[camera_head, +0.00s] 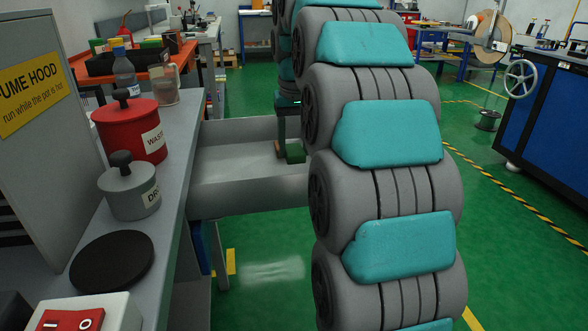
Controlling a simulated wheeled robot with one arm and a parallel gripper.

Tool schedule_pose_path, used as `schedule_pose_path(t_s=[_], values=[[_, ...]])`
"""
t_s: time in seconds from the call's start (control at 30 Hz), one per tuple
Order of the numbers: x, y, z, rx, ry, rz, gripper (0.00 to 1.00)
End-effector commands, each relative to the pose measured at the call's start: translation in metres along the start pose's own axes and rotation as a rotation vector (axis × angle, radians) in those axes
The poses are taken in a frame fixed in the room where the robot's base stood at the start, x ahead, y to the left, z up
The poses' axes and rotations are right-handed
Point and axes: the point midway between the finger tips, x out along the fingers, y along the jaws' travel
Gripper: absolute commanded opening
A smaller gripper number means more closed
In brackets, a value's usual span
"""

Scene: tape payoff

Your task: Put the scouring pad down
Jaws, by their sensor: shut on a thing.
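My gripper (286,125) is past my large arm links, over the grey trough (215,189) beside the bench, and is partly hidden by them. It is shut on a small dark green block, which I take as the scouring pad (295,152). The pad is at the trough's right part, low near its floor. Its right side is hidden by my arm, and I cannot tell whether it touches the floor.
The grey bench (178,215) at left holds a red waste pot (128,138), a grey pot (125,200), a dark round plate (112,260), a bottle (125,72) and a switch box (115,312). A blue cabinet (545,115) stands right.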

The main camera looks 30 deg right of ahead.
Motion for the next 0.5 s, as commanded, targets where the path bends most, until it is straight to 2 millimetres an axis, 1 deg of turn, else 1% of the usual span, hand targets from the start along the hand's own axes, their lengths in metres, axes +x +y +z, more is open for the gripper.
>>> schedule_pose_path(t_s=[0.03, 0.1, 0.37, 0.5], values=[[0.009, 0.000, 0.002, 0.000, -0.004, 0.000, 0.06], [0.017, 0.000, 0.003, 0.000, -0.003, 0.000, 0.06], [0.034, 0.000, 0.005, 0.000, -0.001, 0.000, 0.06], [0.050, 0.000, 0.007, 0.000, 0.000, 0.000, 0.06]])
